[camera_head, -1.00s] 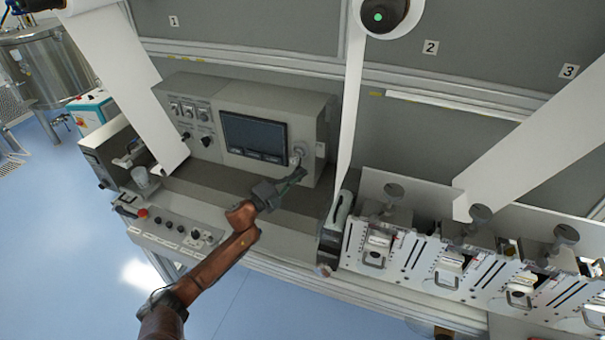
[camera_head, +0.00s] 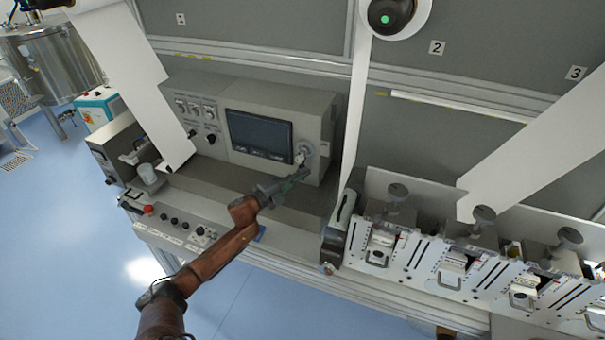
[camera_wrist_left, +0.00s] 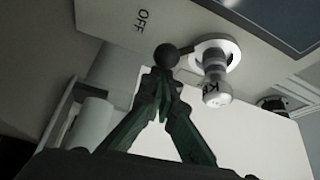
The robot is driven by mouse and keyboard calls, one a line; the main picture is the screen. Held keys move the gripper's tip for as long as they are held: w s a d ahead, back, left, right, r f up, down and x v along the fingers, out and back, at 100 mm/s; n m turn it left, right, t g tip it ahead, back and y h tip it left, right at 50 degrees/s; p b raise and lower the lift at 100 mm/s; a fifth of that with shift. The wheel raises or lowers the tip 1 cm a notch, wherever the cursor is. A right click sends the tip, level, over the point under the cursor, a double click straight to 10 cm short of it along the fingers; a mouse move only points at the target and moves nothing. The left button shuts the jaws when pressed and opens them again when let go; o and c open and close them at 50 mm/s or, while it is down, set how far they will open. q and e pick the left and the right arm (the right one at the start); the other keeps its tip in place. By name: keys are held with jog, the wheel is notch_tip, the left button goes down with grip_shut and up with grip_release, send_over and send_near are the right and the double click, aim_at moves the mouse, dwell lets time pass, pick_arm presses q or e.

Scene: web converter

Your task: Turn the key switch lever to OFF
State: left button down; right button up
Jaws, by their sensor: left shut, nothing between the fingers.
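The key switch (camera_head: 304,150) sits on the grey control box, right of the dark screen. In the left wrist view it has a pale round base (camera_wrist_left: 215,50), a lever ending in a dark ball knob (camera_wrist_left: 168,55), and a pale cylindrical part (camera_wrist_left: 216,92) with partly readable lettering. The OFF label (camera_wrist_left: 141,20) is up and left of the knob. My left gripper (camera_head: 306,171) is just below the switch; in the wrist view its green fingertips (camera_wrist_left: 158,82) are shut and empty, right below the knob. Whether they touch it I cannot tell. My right gripper is not in view.
The screen (camera_head: 259,135) is left of the switch. A lower panel with a red button (camera_head: 149,209) and several knobs lies at the front left. A white web strip (camera_head: 357,105) hangs to the right of the box. White slotted units (camera_head: 398,248) stand further right.

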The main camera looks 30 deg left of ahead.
pick_arm(q)
jog(key=s, duration=0.9)
jog(key=shift+s, duration=0.25)
jog(key=shift+f, duration=0.15)
